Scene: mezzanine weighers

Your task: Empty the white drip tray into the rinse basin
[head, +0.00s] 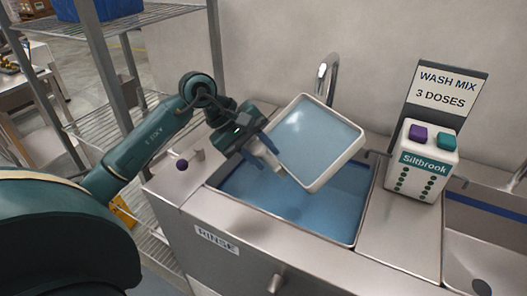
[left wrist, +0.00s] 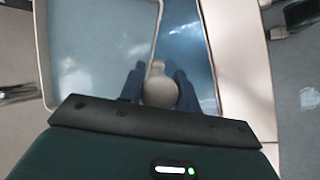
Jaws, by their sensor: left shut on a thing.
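The white drip tray (head: 338,168) is held tilted over the rinse basin (head: 282,217), its lower corner just above the basin. A blue, liquid-like surface (head: 318,135) shows inside the tray; I cannot tell whether any is running out. My left gripper (head: 268,156) is shut on the tray at its left side. In the left wrist view the blue fingers (left wrist: 159,88) close around a pale rounded grip (left wrist: 158,86), and the tray's rim (left wrist: 42,50) shows beside it. The basin holds blue water. My right gripper is not in view.
A chrome faucet (head: 327,75) stands behind the tray. A white Siltbrook dispenser (head: 425,162) with purple and teal buttons and a sign (head: 447,88) stand to the right. A second sink (head: 485,235) is at far right. Wire shelving (head: 105,120) is at left.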

